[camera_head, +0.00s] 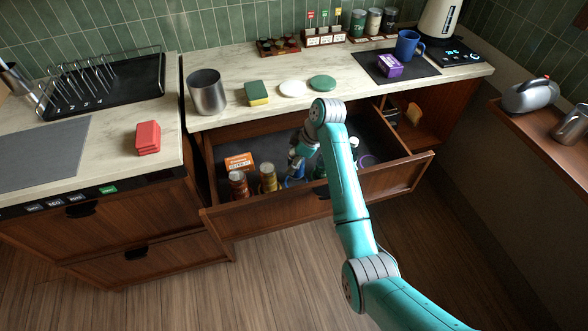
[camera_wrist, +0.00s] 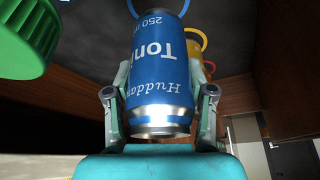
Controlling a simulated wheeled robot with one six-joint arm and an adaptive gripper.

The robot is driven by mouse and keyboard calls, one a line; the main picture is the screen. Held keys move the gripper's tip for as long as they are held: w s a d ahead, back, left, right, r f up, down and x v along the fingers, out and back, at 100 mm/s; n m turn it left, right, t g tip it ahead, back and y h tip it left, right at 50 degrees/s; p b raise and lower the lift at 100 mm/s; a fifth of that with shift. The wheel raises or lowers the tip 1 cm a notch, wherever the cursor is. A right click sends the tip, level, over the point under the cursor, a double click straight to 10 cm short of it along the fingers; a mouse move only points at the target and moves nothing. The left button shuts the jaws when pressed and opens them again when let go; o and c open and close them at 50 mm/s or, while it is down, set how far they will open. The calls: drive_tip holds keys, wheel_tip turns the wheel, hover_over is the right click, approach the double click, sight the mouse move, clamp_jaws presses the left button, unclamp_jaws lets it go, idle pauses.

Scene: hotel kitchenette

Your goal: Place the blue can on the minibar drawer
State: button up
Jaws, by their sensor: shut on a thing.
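The blue can (camera_wrist: 160,60), with white lettering, fills the middle of the wrist view. My gripper (camera_wrist: 162,85) is shut on it, with one finger on each side. In the head view the blue can (camera_head: 291,182) shows only as a small patch, mostly hidden by my gripper (camera_head: 297,165) and arm. The minibar drawer (camera_head: 390,183) is pulled open below the counter. My gripper is at the drawer's middle, behind its front panel. I cannot tell whether the can touches the drawer floor.
An orange box (camera_head: 239,162) and two jars (camera_head: 239,185) (camera_head: 268,178) stand in the drawer's left part. A green lid (camera_wrist: 25,40) is close by in the wrist view. A silver cup (camera_head: 206,92), a sponge (camera_head: 257,93) and coasters (camera_head: 292,88) are on the counter above.

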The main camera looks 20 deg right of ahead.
drive_tip(key=shift+f, duration=2.05)
drive_tip(key=shift+f, duration=0.1)
drive_tip(key=o, duration=1.4)
drive_tip(key=shift+c, duration=0.2)
drive_tip(key=v, duration=1.2)
